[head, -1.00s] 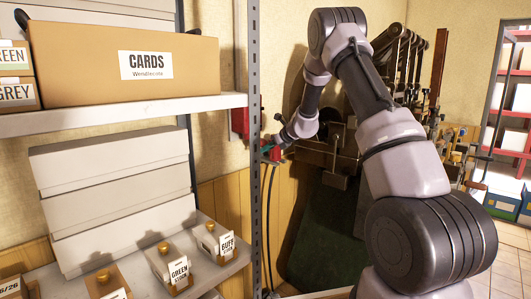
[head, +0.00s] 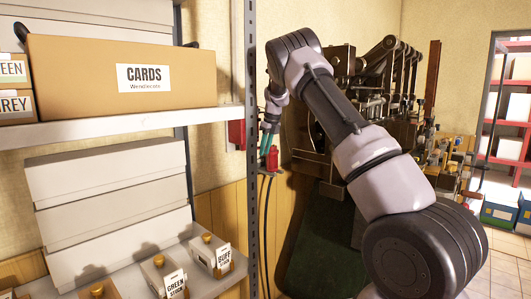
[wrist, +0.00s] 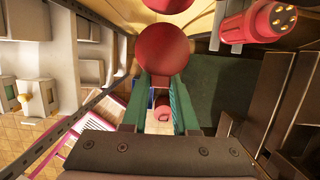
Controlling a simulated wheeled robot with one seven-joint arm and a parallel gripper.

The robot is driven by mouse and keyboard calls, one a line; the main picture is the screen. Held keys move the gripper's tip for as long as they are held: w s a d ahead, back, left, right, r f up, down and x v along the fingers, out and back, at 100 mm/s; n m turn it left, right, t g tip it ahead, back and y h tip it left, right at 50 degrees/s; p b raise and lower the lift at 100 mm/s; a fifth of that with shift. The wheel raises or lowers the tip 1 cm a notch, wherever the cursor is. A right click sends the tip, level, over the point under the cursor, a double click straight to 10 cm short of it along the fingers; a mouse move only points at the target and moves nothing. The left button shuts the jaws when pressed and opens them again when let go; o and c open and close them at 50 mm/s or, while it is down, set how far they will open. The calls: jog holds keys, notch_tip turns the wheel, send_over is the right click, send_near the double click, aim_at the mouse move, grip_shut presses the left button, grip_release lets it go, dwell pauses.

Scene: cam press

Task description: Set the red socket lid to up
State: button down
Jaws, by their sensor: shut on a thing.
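My gripper (wrist: 161,84) has its green fingers closed on the near edge of a round red lid (wrist: 165,50), whose broad face shows in the wrist view. In the head view my gripper (head: 268,143) points down beside the shelf post, with a red part (head: 271,158) at its fingertips. A red round fitting with brass pins (wrist: 262,22) is at the upper right of the wrist view, apart from the fingers. The red box on the wall (head: 237,134) is mostly hidden behind the post. The lid's exact angle is hard to tell.
The shelf post (head: 252,200) stands close left of my gripper, with a carton of cards (head: 90,75) on the shelf. A dark machine with levers (head: 380,80) is close on the right. Dark cables (head: 266,230) hang below the gripper.

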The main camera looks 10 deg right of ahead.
jog(key=shift+w+a+r, duration=0.15)
jog(key=shift+r, duration=0.1)
dwell(0.4)
jog(key=c, duration=0.7)
grip_release()
jog(key=shift+f, duration=0.1)
jog(key=v, duration=1)
jog(key=shift+w+a+r, duration=0.1)
jog(key=shift+w+r, duration=0.05)
jog(key=shift+r, duration=0.35)
